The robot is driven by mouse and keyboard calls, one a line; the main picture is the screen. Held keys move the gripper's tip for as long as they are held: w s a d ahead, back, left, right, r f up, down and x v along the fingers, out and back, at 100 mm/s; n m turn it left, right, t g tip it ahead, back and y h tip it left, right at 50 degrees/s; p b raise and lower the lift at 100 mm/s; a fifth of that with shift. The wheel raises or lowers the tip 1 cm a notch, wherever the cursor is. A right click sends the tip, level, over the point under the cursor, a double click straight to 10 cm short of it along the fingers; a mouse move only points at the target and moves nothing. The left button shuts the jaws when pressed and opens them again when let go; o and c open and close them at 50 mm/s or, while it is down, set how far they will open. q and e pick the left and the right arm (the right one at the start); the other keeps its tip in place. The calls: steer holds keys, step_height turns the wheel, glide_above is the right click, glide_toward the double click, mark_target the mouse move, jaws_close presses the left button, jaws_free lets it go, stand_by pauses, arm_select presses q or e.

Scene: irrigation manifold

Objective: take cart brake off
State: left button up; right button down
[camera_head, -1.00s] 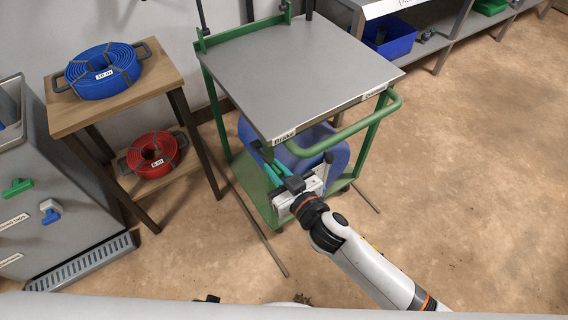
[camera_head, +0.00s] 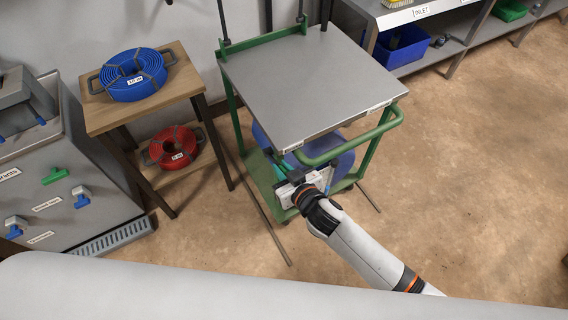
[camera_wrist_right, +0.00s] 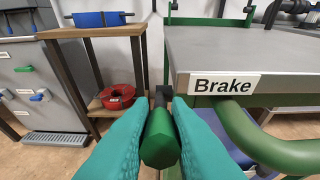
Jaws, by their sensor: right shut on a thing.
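The cart has a grey top (camera_head: 305,85) and a green frame with a curved green handle (camera_head: 350,143). A "Brake" label (camera_wrist_right: 224,84) is on the front left corner of its top in the right wrist view. Just left of the label is the brake lever, with a green grip (camera_wrist_right: 160,143) and a dark stem behind it. My right gripper (camera_wrist_right: 160,135) is shut on this grip, one teal finger on each side. In the head view my right gripper (camera_head: 287,172) is under the cart's front left corner, and the lever is mostly hidden. My left gripper is not in view.
A wooden stand (camera_head: 181,82) left of the cart holds a blue hose coil (camera_head: 133,76) and a red hose coil (camera_head: 174,148). A grey cabinet with taps (camera_head: 75,170) is at far left. A blue bin (camera_head: 402,48) sits in shelving behind. The floor (camera_head: 470,180) at right is clear.

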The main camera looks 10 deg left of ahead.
steer(key=w+r+g+h+p, duration=0.1)
steer(key=p, duration=0.3)
steer(key=w+a+r+g+h+p, duration=0.1)
steer(key=r+g+p, duration=0.1)
steer(key=p, duration=0.3)
steer(key=w+a+r+g+h+p, duration=0.1)
steer(key=r+p, duration=0.1)
steer(key=p, duration=0.2)
steer(key=shift+p, duration=0.4)
steer(key=shift+w+a+g+h+p, duration=0.3)
steer(key=shift+w+g+h, duration=0.15)
steer(key=shift+g, duration=0.35)
steer(key=shift+w+a+r+g+h, duration=0.3)
steer(key=shift+w+g+h, duration=0.2)
steer(key=shift+g+h, duration=0.2)
steer(key=shift+w+a, duration=0.1)
steer(key=shift+a, duration=0.1)
steer(key=shift+r, duration=0.1)
steer(key=c, duration=1.6)
jaws_free()
steer(key=shift+o, duration=1.2)
